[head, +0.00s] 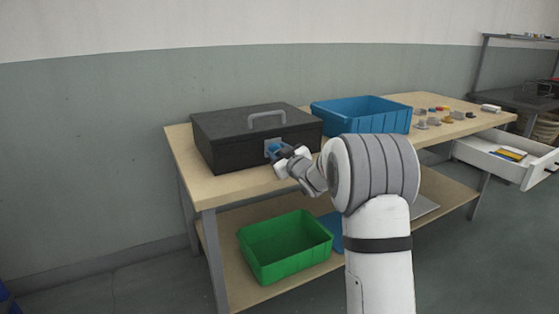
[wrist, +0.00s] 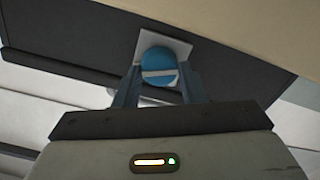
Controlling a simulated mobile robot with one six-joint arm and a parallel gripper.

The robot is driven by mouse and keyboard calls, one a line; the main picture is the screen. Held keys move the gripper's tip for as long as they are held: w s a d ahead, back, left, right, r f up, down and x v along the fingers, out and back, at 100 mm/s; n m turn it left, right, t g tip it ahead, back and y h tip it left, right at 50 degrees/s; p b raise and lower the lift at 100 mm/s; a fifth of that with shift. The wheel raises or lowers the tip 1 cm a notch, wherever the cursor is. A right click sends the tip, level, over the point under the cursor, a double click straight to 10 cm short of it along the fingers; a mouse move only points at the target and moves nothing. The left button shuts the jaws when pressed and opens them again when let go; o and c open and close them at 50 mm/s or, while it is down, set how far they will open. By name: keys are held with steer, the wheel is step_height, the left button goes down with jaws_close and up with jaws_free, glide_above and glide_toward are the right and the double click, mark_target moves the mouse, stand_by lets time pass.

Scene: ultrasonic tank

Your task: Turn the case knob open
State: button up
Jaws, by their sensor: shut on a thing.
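The dark grey case (head: 232,150) stands on the left part of the wooden workbench, its lid down and a grey handle on top. On its front is a light square plate with a round blue knob (wrist: 158,66) that has a pale bar across it. My gripper (wrist: 157,84) reaches the case front, with one finger on each side of the knob, shut on it. In the wrist view the bar lies nearly level in the picture. In the head view my gripper (head: 275,151) covers most of the knob and plate.
A blue bin (head: 362,117) stands right of the case on the workbench (head: 235,184). Several small parts lie further right. A white drawer (head: 500,160) is pulled out at the right end. A green bin (head: 285,250) sits on the lower shelf, below my arm.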

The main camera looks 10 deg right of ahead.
steer(key=shift+f+n+b, duration=0.1)
steer(key=shift+n+b, duration=1.75)
steer(key=shift+n, duration=0.25)
steer(key=o, duration=1)
steer(key=shift+c, duration=0.2)
steer(key=p+v, duration=0.1)
steer(key=v, duration=0.7)
steer(key=shift+o, duration=0.2)
steer(key=shift+a, duration=0.1)
